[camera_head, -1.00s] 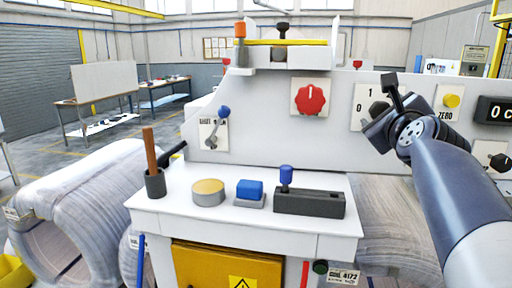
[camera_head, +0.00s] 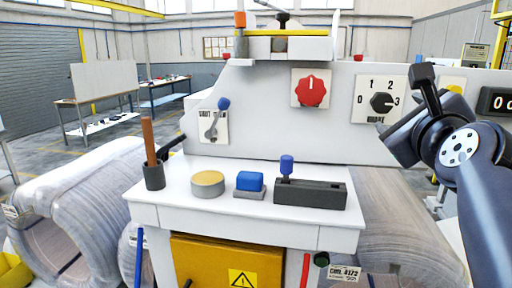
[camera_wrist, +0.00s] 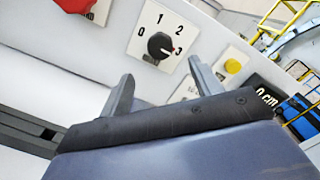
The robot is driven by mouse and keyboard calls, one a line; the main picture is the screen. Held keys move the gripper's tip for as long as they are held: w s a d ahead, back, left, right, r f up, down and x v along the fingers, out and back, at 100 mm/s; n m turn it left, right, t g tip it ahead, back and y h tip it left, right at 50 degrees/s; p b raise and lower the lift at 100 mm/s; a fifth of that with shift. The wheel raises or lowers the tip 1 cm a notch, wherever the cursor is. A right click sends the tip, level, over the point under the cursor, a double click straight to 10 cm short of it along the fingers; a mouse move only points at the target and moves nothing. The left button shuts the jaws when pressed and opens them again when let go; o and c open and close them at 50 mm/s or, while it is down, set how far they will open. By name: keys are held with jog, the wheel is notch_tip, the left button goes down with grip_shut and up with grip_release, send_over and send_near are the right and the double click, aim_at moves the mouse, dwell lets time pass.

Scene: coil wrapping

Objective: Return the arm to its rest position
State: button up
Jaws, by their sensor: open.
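My gripper (camera_wrist: 160,80) is open and empty. Its two grey fingers stand apart in the wrist view, in front of the white control panel (camera_wrist: 80,60). In the head view my arm comes in from the right, with its dark wrist at the right of the panel; the fingers cannot be made out there. A black selector dial (camera_head: 382,102) marked 0 to 3 shows just left of the wrist, its pointer at 3. The dial also shows beyond the fingers in the wrist view (camera_wrist: 160,45), apart from them.
A red knob (camera_head: 310,88) and a lever switch (camera_head: 213,122) are on the panel. The white worktop (camera_head: 225,221) below holds a round tin (camera_head: 208,183), a blue-topped block (camera_head: 250,182) and a dark block with a blue knob (camera_head: 310,193). Wrapped coils (camera_head: 75,205) flank it.

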aim_at(383, 104)
jog(key=w, duration=0.3)
jog(key=w+d+p, duration=0.1)
jog(key=w, duration=0.2)
jog(key=w+p, duration=0.1)
jog(key=w, duration=0.3)
jog(key=shift+d, duration=0.25)
jog(key=shift+f+n+b, duration=0.25)
jog(key=shift+n+b, duration=0.4)
jog(key=shift+n, duration=0.05)
jog(key=n+b, duration=0.1)
jog(key=n, duration=0.1)
jog(key=shift+s+n+b, duration=0.2)
jog(key=shift+n+b, duration=0.1)
jog(key=shift+b, duration=0.05)
jog(key=shift+w+n+b, duration=0.1)
jog(key=shift+n+b, duration=0.5)
jog(key=shift+n, duration=0.5)
jog(key=n+b, duration=0.1)
jog(key=n, duration=0.3)
jog(key=shift+a+r, duration=0.1)
jog(key=shift+r, duration=0.05)
jog(key=n, duration=0.2)
jog(key=n+b, duration=0.1)
jog(key=n, duration=0.2)
jog(key=shift+n+g+h, duration=0.3)
jog(key=shift+g, duration=0.1)
jog(key=n, duration=0.4)
jog(key=shift+n, duration=0.3)
